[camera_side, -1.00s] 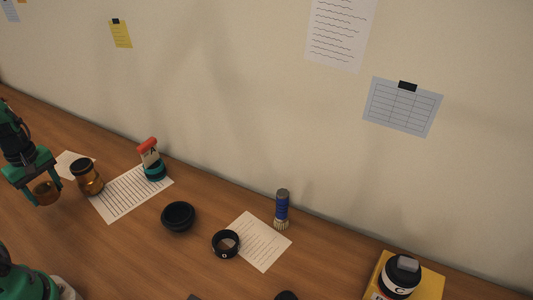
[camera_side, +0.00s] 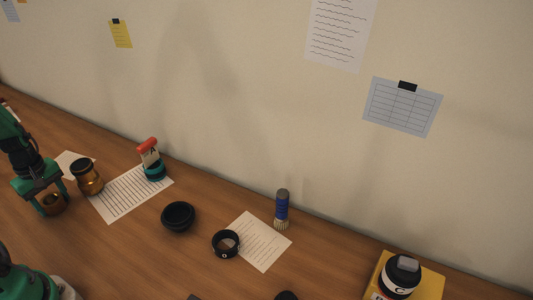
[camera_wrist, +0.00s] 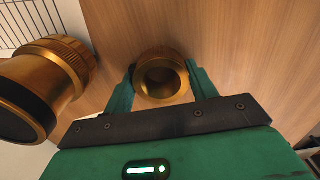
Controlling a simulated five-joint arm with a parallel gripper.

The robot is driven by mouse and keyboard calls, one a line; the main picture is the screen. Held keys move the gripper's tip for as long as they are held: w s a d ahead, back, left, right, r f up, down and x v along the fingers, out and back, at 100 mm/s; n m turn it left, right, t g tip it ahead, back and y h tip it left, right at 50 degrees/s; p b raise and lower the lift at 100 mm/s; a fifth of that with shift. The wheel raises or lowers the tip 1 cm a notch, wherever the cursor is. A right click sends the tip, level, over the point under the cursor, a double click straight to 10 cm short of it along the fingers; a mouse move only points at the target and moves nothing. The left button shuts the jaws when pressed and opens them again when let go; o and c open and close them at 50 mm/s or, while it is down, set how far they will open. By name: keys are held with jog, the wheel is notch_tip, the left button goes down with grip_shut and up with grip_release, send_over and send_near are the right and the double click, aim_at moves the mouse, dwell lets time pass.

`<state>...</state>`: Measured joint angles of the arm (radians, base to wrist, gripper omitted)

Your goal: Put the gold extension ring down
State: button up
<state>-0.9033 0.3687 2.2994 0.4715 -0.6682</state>
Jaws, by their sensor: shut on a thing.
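The gold extension ring (camera_side: 53,204) is between the two fingers of my green gripper (camera_side: 53,208) at the left of the side view. In the wrist view the gold ring (camera_wrist: 161,77) sits with its round opening facing the camera, a green finger (camera_wrist: 203,84) on its right and another on its left. My gripper is shut on it. The ring is low, at or just above the wooden table (camera_side: 110,250); I cannot tell whether it touches.
A gold and black lens piece (camera_side: 87,177) stands close to the right of my gripper; it also shows at left in the wrist view (camera_wrist: 45,85). Beyond are a lined sheet (camera_side: 120,200), a black cup-like part (camera_side: 178,215) and a black ring (camera_side: 226,243). Bare table lies in front.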

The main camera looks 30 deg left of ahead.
aim_at(51, 199)
jog(key=o, duration=1)
jog(key=shift+o, duration=0.2)
jog(key=shift+r, duration=0.1)
notch_tip(51, 199, up, 12)
dwell(0.6)
